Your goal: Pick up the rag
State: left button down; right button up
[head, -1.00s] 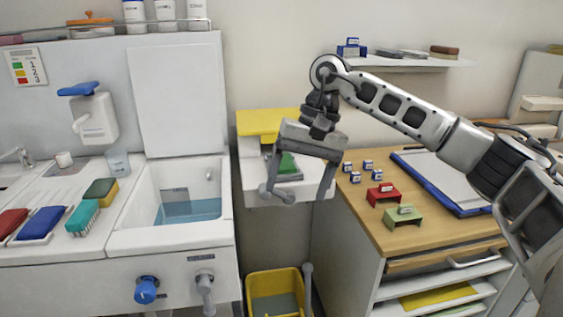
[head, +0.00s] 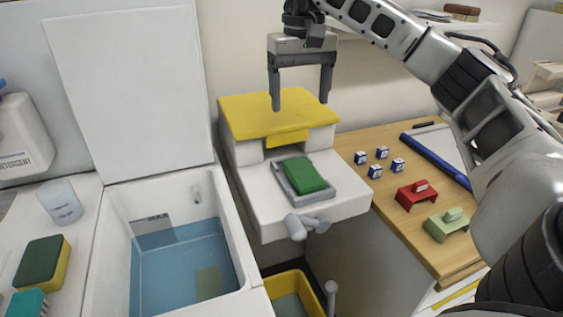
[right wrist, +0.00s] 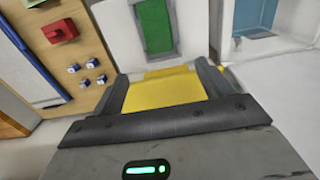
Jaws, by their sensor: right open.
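A green cloth-like piece (head: 305,176), which looks like the rag, lies in a shallow grey tray (head: 281,182) on a white stand (head: 258,213). It also shows in the right wrist view (right wrist: 154,25), flat inside its grey frame. My right gripper (head: 301,100) is open and empty, fingers pointing down. It hangs over the yellow top (head: 262,118) of the stand, behind the green piece and apart from it. In the right wrist view the yellow top shows between the open fingers (right wrist: 163,85). My left gripper is out of view.
A sink (head: 118,238) with blue water is on the left. A grey handle (head: 308,226) juts from the stand's front. A yellow bin (head: 311,296) is below. The wooden counter (head: 388,203) at right holds small blue-white boxes, a red holder (head: 416,196) and a green holder (head: 446,223).

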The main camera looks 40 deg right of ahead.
jog(key=b, duration=0.3)
send_over(303, 171)
jog(key=w, duration=0.1)
notch_tip(303, 171, down, 6)
jog(key=f, duration=0.3)
jog(key=shift+d+f, duration=0.15)
jog(key=shift+d, duration=0.1)
jog(key=shift+f, duration=0.45)
jog(key=f, duration=0.3)
jog(key=s+f, duration=0.1)
jog(key=shift+s+a+f+p, duration=0.1)
jog(key=shift+a+f+p, duration=0.05)
jog(key=shift+a+p, duration=0.15)
jog(key=shift+f, duration=0.35)
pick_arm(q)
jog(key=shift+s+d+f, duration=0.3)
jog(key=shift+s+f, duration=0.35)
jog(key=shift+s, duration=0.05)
pick_arm(e)
jog(key=shift+c, duration=0.4)
jog(key=c, duration=1.1)
jog(key=shift+o, duration=0.2)
jog(key=shift+r, duration=0.1)
